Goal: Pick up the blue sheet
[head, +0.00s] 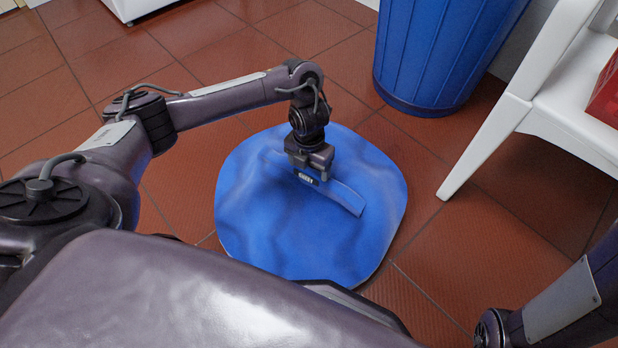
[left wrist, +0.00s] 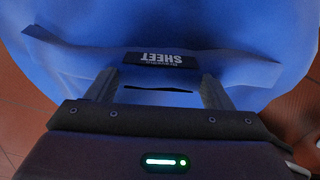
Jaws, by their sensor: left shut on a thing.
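The blue sheet (head: 285,235) lies spread in a rounded, slightly rippled shape on the tiled floor, with a raised strip across its upper part. My left gripper (head: 318,180) points down over this strip and is shut on the sheet. In the left wrist view, the left gripper's fingers (left wrist: 160,92) stand on either side of the sheet's material, near a dark label (left wrist: 160,58) that reads SHEET. The fingertips are partly hidden in the head view. My right arm shows at the lower right, but its gripper is out of view.
A blue bin (head: 440,50) stands on the floor behind the sheet. A white chair (head: 545,95) stands to the right, with a red object (head: 606,95) on it.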

